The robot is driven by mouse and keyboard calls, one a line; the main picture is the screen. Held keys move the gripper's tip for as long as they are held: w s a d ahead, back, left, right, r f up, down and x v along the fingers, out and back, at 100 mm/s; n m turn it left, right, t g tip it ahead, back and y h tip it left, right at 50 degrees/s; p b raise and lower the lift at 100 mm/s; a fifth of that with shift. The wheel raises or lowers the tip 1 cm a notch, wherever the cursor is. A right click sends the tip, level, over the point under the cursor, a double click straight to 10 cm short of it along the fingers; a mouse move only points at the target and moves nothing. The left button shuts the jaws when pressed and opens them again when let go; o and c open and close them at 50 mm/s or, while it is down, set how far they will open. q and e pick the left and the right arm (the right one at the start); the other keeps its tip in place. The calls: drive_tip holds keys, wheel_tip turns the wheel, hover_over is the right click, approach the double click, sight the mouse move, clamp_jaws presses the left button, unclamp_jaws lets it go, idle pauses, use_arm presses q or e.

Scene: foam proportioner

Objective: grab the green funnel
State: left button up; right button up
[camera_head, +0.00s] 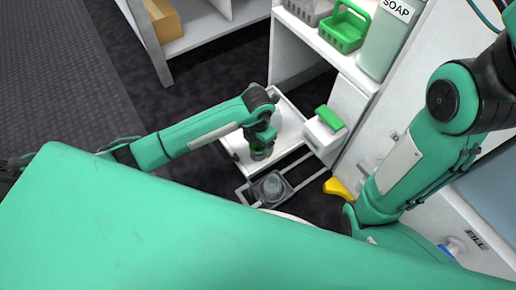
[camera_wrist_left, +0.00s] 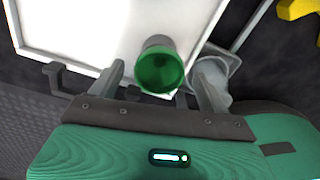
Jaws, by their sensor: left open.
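The green funnel (camera_wrist_left: 161,70) shows in the left wrist view as a round green mouth with a darker grey-green body behind it, over the white tray (camera_wrist_left: 85,28). My left gripper (camera_wrist_left: 160,76) is open, with one finger on each side of the funnel. Gaps show between the fingers and the funnel, and I cannot tell its exact depth. In the head view my left gripper (camera_head: 262,150) points down over the white tray, and the hand mostly hides the funnel. My right arm shows at the right, but its gripper is out of view.
A grey translucent container (camera_head: 272,187) sits in a frame beside the tray. A white box with a green top (camera_head: 329,118), a yellow object (camera_head: 338,188), a green basket (camera_head: 344,30) and a soap bottle (camera_head: 391,40) are nearby. Dark floor lies open to the left.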

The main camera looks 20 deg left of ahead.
sight(258, 144)
use_arm(q)
wheel_tip(258, 144, down, 3)
drive_tip(key=shift+r+b, duration=0.15)
drive_tip(key=shift+b, duration=0.75)
drive_tip(key=shift+w+f, duration=0.1)
drive_tip(key=shift+f, duration=0.25)
drive_tip(key=shift+f+b, duration=0.1)
drive_tip(key=shift+b, duration=0.2)
drive_tip(key=c, duration=1.1)
drive_tip(key=shift+o, duration=0.2)
